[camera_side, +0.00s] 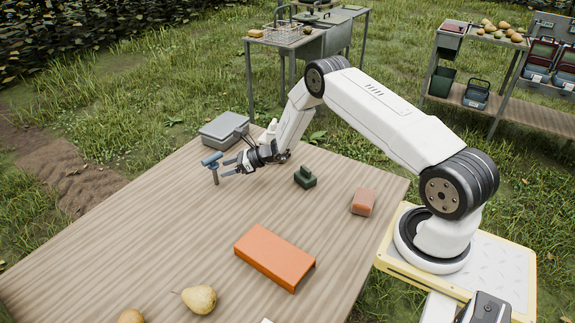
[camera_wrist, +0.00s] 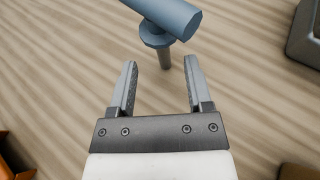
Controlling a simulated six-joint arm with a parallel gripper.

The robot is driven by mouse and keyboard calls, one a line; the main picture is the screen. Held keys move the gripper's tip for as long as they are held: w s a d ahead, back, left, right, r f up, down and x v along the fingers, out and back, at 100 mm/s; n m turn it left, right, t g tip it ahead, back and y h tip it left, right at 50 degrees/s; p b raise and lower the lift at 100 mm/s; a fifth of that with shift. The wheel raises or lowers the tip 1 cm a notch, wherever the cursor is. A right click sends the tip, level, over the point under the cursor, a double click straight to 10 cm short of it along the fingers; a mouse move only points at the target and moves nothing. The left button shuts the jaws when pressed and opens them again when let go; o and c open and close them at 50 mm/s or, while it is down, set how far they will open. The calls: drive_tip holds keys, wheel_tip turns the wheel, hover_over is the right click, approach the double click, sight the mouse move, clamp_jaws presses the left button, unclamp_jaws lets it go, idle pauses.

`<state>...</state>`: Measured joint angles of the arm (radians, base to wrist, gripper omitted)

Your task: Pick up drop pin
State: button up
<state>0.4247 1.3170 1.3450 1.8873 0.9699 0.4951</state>
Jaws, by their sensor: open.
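The drop pin (camera_side: 213,167) stands upright on the wooden table, with a blue crossbar head on top and a grey shaft below. In the wrist view the drop pin (camera_wrist: 163,30) shows at the top, just beyond the fingertips. My gripper (camera_side: 228,170) is open and empty, reaching low over the table from the right side of the pin. In the wrist view my gripper (camera_wrist: 160,68) has its two fingers spread, with the pin's shaft lined up roughly between the tips. Whether a finger touches the pin I cannot tell.
A grey lidded box (camera_side: 224,129) stands behind my gripper. A dark green block (camera_side: 305,177), a reddish block (camera_side: 363,202) and an orange box (camera_side: 275,256) lie to the right and front. A pear (camera_side: 199,299) lies near the front edge. The table's left middle is clear.

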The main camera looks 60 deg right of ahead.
sight(217, 184)
drive_tip(key=shift+w, duration=0.1)
drive_tip(key=shift+x, duration=2.5)
drive_tip(key=shift+c, duration=0.3)
clamp_jaws()
